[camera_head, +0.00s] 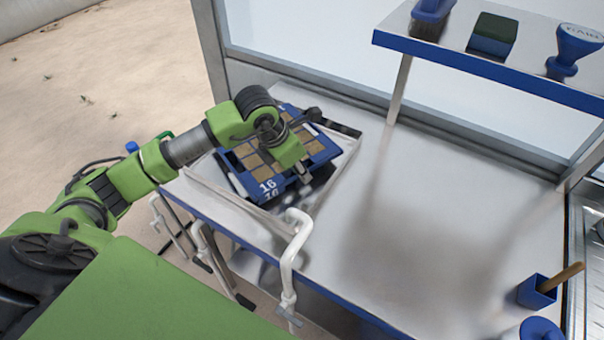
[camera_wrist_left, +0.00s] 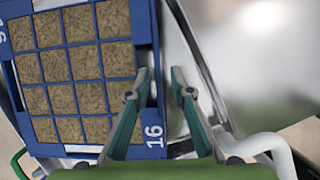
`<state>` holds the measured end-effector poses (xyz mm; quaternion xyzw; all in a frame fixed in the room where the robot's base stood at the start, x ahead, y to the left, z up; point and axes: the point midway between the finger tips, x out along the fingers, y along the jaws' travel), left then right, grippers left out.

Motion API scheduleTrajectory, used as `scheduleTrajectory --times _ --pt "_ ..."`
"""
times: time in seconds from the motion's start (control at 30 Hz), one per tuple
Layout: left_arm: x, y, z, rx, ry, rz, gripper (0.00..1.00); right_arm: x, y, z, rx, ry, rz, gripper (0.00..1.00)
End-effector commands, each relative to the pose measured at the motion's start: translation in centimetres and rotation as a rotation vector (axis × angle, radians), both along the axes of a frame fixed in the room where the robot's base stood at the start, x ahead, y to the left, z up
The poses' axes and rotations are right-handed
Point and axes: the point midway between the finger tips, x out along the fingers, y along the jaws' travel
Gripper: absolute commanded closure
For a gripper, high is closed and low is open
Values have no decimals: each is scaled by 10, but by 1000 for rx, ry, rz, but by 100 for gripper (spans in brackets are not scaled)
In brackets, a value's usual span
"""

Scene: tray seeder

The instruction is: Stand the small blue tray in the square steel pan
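The small blue tray (camera_head: 226,162) has a grid of brown-filled cells and a white 16 on its rim. In the head view it is within the outline of the square steel pan (camera_head: 343,165); I cannot tell whether it rests on the pan floor. My left gripper (camera_head: 305,172) is at the tray's right-hand side, its arm covering part of the cells. In the left wrist view the left gripper (camera_wrist_left: 161,74) has its fingers apart, around the level of the tray's rim (camera_wrist_left: 151,118). Contact with the rim is unclear. My right gripper is out of view.
White clamps (camera_head: 295,250) stand at the table's front edge, one close to the pan. A blue cup (camera_head: 537,292) stands at the lower right. The table middle (camera_head: 430,210) is clear.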

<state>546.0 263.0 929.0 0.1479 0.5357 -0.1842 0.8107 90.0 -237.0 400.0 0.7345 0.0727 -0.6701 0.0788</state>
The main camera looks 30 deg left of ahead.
Motion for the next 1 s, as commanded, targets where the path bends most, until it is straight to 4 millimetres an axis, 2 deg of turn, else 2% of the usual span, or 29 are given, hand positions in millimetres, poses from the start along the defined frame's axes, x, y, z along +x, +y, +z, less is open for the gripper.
scheduleTrajectory --times 0.2,0.4,0.6,1.0 --pt "-17 7 45 2 -6 0 79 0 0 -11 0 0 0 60" --pt "-29 12 76 2 -3 1 79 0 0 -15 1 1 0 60" --pt "-34 13 88 0 0 0 79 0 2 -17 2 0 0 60" --pt "-35 13 88 0 1 0 79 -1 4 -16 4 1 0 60"
